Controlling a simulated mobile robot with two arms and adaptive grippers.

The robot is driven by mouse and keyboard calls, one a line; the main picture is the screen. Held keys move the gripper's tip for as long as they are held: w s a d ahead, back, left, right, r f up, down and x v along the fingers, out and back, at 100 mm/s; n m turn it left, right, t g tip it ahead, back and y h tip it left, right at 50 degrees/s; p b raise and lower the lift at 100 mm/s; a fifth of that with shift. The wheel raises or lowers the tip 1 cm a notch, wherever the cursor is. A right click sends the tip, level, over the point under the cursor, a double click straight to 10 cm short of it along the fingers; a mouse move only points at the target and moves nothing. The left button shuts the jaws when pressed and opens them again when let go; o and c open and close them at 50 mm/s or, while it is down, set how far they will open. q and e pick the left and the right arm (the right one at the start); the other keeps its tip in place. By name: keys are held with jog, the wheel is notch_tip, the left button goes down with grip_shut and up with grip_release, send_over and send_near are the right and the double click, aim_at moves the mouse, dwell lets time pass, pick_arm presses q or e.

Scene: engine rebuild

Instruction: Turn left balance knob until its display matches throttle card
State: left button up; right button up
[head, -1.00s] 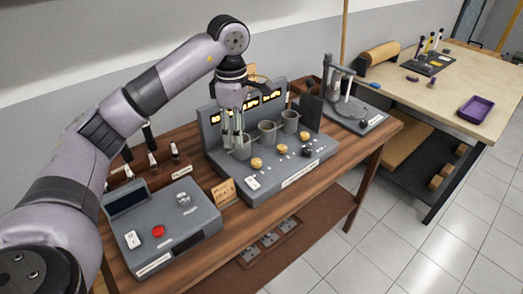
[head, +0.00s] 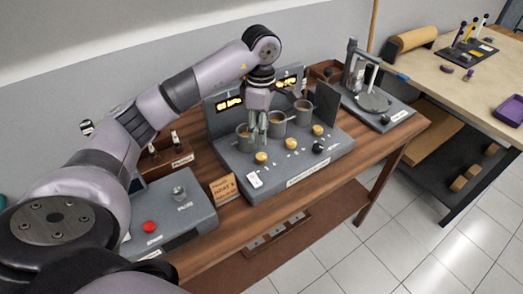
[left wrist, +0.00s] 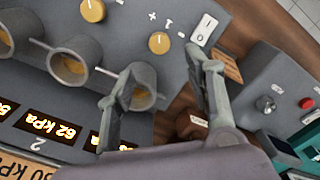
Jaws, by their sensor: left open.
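The left balance knob (head: 261,157) is yellow, on the grey console (head: 330,158) in front of the left cup (head: 243,141). In the left wrist view the knob (left wrist: 159,43) lies beyond my open, empty fingers. My left gripper (head: 263,137) points down just above and behind the knob, beside the left cup; I cannot tell contact. The left display (head: 228,103) glows but is unreadable. The middle display (left wrist: 52,128) reads 62 kPa. A card with partly cut-off kPa text (left wrist: 25,168) stands above the displays. My right gripper is out of view.
Two more cups and two more yellow knobs stand along the console, with a black knob (head: 318,148) at its right. A white rocker switch (head: 254,180) is near the left knob. A wooden card (head: 223,188) and a box with a red button (head: 149,227) are left.

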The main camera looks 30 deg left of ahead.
pick_arm(q)
jog(key=p, duration=0.2)
send_over(261, 156)
notch_tip(261, 156, down, 6)
jog(key=shift+r, duration=0.2)
notch_tip(261, 156, down, 3)
jog(key=shift+f, duration=0.55)
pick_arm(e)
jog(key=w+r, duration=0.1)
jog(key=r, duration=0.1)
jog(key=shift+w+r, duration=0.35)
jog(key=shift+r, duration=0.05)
pick_arm(q)
jog(key=shift+c, duration=0.2)
grip_shut()
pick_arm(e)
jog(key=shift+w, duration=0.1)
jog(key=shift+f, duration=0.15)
